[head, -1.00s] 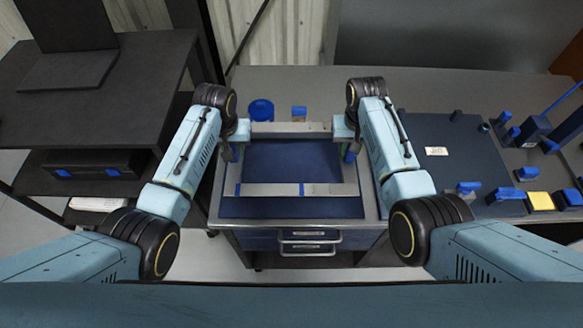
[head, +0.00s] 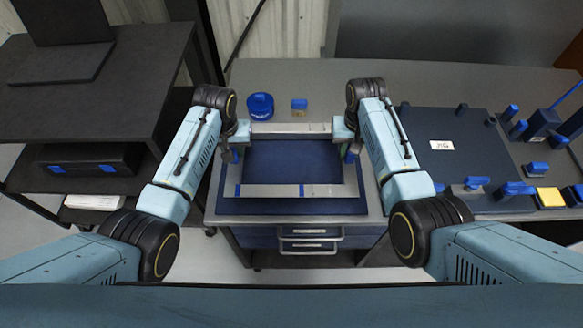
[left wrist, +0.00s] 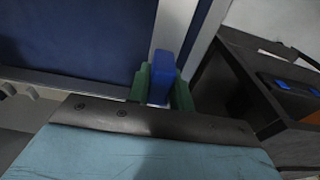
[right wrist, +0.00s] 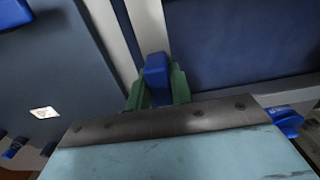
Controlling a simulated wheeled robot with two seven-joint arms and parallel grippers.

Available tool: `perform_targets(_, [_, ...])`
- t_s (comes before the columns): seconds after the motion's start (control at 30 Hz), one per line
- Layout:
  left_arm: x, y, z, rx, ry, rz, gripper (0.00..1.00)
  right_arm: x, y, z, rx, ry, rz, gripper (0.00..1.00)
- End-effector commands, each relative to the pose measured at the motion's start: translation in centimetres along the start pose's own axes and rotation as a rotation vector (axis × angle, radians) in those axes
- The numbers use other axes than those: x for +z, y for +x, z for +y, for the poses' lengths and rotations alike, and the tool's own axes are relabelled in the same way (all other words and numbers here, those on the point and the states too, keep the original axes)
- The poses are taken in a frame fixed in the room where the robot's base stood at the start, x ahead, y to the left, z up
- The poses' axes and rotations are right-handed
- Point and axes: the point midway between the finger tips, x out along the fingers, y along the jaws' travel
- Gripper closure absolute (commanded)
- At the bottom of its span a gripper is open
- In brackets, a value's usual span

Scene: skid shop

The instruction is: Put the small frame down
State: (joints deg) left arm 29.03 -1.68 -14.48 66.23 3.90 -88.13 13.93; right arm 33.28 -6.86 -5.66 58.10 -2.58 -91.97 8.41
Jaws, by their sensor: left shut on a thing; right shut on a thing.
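The small frame (head: 270,191) is a grey rectangle of metal bars with blue bands. In the head view it is between my two arms, over a dark blue mat (head: 290,207) on the bench. My left gripper (head: 236,152) is shut on the frame's left side, and my right gripper (head: 348,152) is shut on its right side. In the left wrist view green fingers hold a blue block (left wrist: 162,72) on the bar. The right wrist view shows a similar blue block (right wrist: 157,72) between the fingers. I cannot tell whether the frame touches the mat.
A blue round container (head: 260,105) and a small blue-topped block (head: 299,104) stand behind the frame. A dark board (head: 458,155) with a white label and several blue clamps lie to the right. A black shelf (head: 95,85) stands at the left, past a gap. Drawers (head: 309,238) are below the bench front.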

Motion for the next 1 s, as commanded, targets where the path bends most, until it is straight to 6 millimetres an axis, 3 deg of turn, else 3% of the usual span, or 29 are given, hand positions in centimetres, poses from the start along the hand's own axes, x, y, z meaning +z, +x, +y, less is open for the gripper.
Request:
perform_targets(0.2, [0.1, 1.4, -0.1, -0.003, -0.001, 0.001, 1.00, -0.1, 1.3, 0.1, 0.002, 0.001, 0.001, 1.00])
perform_targets(0.23, [0.1, 1.3, -0.2, -0.003, -0.001, 0.000, 0.76, 0.0, 1.2, 0.1, 0.002, 0.001, 0.000, 0.76])
perform_targets(0.4, [0.1, 1.1, -0.1, -0.002, -0.001, 0.000, 0.57, 0.0, 1.1, 0.1, 0.001, 0.001, 0.000, 0.57])
perform_targets(0.77, [0.1, 0.5, 0.0, 0.000, 0.000, 0.002, 0.57, 0.0, 1.1, 0.0, 0.000, 0.000, 0.000, 0.57])
perform_targets(1.0, [0.0, -3.5, 0.0, 0.001, 0.000, 0.005, 0.57, 0.0, 1.1, 0.0, 0.000, 0.000, 0.000, 0.57])
